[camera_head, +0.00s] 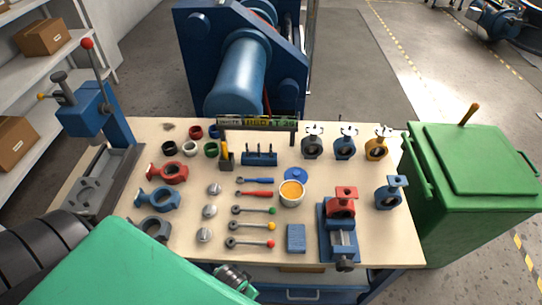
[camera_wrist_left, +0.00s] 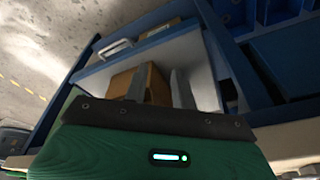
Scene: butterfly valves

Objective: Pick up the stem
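A blue rack (camera_head: 259,158) with several small upright pins stands at the back middle of the table; the pins may be stems, but they are too small to tell. Several levers with coloured ball ends (camera_head: 253,226) and round grey discs (camera_head: 210,211) lie in front of it. My left arm crosses the lower left of the head view, and its gripper is not clear there. In the left wrist view my left gripper (camera_wrist_left: 160,86) has its two fingers apart with nothing seen held between them. My right gripper is in neither view.
Red and blue valve bodies (camera_head: 168,172) lie at the left, beside a press (camera_head: 90,110). A vise (camera_head: 341,235) holds a red valve at the right front. A bowl (camera_head: 291,196) and a blue block (camera_head: 296,238) stand nearby. A green bin (camera_head: 470,200) adjoins the right edge.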

